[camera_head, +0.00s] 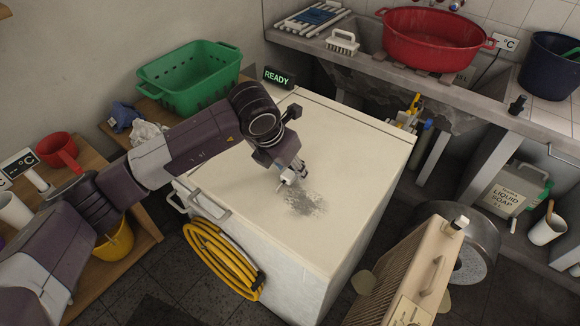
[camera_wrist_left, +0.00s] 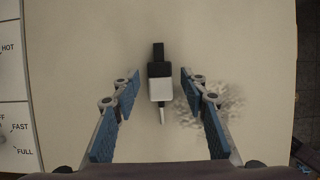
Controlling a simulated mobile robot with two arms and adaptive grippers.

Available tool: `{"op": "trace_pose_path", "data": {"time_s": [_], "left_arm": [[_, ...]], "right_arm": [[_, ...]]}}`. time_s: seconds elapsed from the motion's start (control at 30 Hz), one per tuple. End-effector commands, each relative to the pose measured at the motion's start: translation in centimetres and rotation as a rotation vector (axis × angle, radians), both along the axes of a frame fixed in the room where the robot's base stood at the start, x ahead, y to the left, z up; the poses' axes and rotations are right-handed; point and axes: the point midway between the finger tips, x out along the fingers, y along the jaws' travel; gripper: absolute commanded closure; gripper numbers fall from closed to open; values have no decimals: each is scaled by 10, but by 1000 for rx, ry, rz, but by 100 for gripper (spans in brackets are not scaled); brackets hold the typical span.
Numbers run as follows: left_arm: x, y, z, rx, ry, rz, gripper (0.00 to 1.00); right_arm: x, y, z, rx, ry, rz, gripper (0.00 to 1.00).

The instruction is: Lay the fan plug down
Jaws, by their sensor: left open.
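A small black and white plug-like piece (camera_wrist_left: 160,82) with a thin pale tip sits between the fingers of my left gripper (camera_wrist_left: 160,92) in the left wrist view. Clear gaps show on both sides, so the fingers are open and not touching it. It seems to lie on the white top (camera_head: 345,150) of the big box-shaped appliance. In the head view, the left gripper (camera_head: 292,177) is low over that top, and a small white part of the piece (camera_head: 284,181) shows beside the fingertips. No cord can be made out. My right gripper is not in view.
A grey speckled patch (camera_head: 306,201) marks the top beside the gripper. A READY display (camera_head: 279,78) and a green basket (camera_head: 190,78) stand behind. A beige ribbed unit (camera_head: 410,270) stands at right. Much of the top is clear.

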Motion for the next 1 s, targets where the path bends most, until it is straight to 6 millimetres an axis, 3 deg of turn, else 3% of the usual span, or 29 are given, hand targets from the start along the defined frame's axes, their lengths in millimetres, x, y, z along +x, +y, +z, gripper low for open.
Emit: {"op": "trace_pose_path", "data": {"time_s": [0.07,0.53,0.7,1.0], "left_arm": [[0,0,9,0,0,0,60],[-30,21,96,-1,-6,-1,60],[-36,25,111,0,-2,-1,60],[-38,26,115,0,0,-1,60]], "right_arm": [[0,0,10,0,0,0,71],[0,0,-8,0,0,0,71],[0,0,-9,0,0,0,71],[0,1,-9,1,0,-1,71]]}}
